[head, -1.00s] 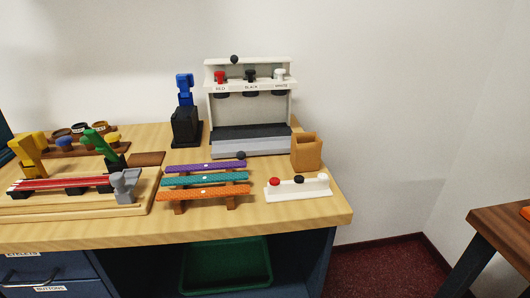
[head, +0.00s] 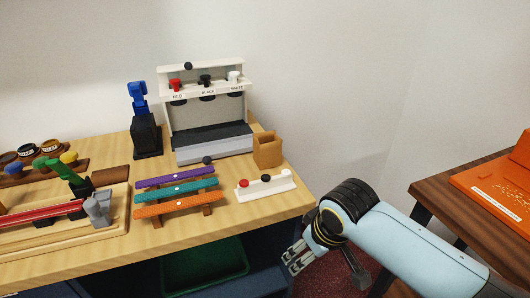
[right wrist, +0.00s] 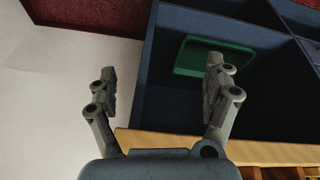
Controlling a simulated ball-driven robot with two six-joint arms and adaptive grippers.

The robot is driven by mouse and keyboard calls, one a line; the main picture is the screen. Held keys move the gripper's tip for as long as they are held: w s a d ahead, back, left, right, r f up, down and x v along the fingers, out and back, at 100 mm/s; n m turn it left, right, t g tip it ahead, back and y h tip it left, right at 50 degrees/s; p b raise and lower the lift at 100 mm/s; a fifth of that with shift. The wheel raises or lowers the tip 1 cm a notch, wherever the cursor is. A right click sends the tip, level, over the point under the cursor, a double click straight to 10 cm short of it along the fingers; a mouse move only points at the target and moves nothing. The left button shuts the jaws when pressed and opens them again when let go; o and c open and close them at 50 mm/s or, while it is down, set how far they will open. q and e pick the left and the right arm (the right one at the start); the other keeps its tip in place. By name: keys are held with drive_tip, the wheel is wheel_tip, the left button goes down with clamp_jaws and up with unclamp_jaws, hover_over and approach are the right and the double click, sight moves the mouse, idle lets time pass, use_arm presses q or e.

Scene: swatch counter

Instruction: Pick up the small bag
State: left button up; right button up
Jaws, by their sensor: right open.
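The small bag (head: 267,151) looks like a tan, open-topped box-shaped bag. It stands upright on the wooden counter, right of the white dispenser, near the counter's right end. My right gripper (head: 294,259) is in front of and below the counter's front right corner in the head view, well apart from the bag. In the right wrist view its two fingers (right wrist: 160,78) are spread with nothing between them. The bag does not show in the right wrist view. My left gripper is not in view.
The white dispenser (head: 208,84) with red, black and white knobs stands beside the bag. A white strip with buttons (head: 266,186) lies in front of it. Coloured slats on a rack (head: 177,194) are further left. A green tray (head: 205,262) sits under the counter (head: 240,226).

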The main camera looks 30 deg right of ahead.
wheel_tip(320, 180, up, 9)
drive_tip(key=w+p, duration=0.1)
drive_tip(key=w, duration=0.1)
drive_tip(key=m+t, duration=0.2)
approach(271, 133)
wheel_tip(271, 133, down, 3)
drive_tip(key=a, duration=0.2)
drive_tip(key=shift+m, duration=0.3)
drive_tip(key=x, duration=0.4)
drive_tip(key=shift+w+d+f, duration=0.1)
drive_tip(key=shift+d+f, duration=0.15)
drive_tip(key=shift+d, duration=0.05)
drive_tip(key=x, duration=0.5)
drive_tip(key=shift+w+a+f, duration=0.2)
drive_tip(key=shift+w+f, duration=0.05)
drive_tip(key=shift+f, duration=0.1)
drive_tip(key=shift+c, duration=0.3)
drive_tip(key=c, duration=0.7)
drive_tip(key=shift+c, duration=0.2)
